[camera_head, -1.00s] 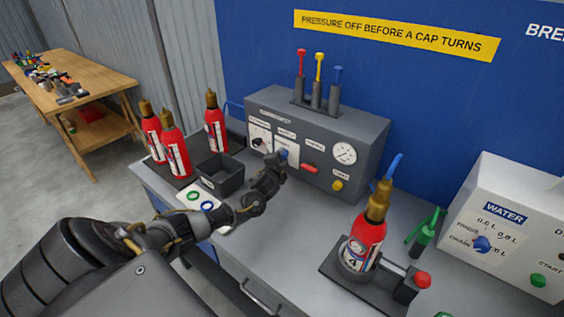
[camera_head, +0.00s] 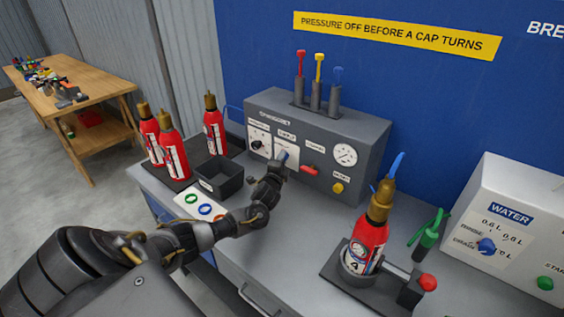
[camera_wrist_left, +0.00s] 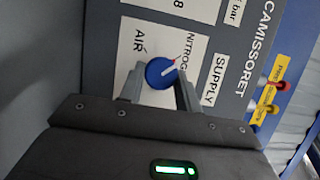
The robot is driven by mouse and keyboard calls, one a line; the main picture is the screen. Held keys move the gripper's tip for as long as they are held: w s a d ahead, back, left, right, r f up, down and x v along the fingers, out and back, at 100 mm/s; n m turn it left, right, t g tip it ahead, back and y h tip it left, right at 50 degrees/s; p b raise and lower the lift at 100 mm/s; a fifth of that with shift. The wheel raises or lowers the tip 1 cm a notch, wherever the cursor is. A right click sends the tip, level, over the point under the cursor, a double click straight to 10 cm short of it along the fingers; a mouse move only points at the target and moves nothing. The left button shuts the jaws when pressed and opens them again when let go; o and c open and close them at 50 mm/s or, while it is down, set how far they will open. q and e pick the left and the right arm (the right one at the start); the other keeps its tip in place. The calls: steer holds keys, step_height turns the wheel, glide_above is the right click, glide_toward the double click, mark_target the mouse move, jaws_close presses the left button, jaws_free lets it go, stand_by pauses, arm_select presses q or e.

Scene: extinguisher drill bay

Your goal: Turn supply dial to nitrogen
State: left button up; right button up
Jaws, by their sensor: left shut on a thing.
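The supply dial (camera_wrist_left: 160,73) is a round blue knob on a white plate marked AIR and NITROGEN. In the left wrist view its pale pointer aims up and right, toward the NITROGEN lettering (camera_wrist_left: 188,48), which is partly hidden. My left gripper (camera_wrist_left: 159,88) is shut on the dial, one finger on each side. In the head view the left gripper (camera_head: 280,164) reaches the grey control panel (camera_head: 362,118) and hides most of the dial. My right gripper is not in view.
A gauge (camera_head: 345,154), a red lever (camera_head: 310,170) and a yellow button (camera_head: 337,187) sit right of the dial. A red extinguisher (camera_head: 369,243) stands in a holder on the bench. Several more stand at left beside an open black box (camera_head: 218,183).

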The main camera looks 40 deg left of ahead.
arm_select(q)
steer(key=o, duration=1)
steer(key=shift+c, duration=0.2)
steer(key=b+v, duration=0.1)
steer(key=v, duration=0.9)
steer(key=shift+s, duration=0.4)
steer(key=shift+d, duration=0.1)
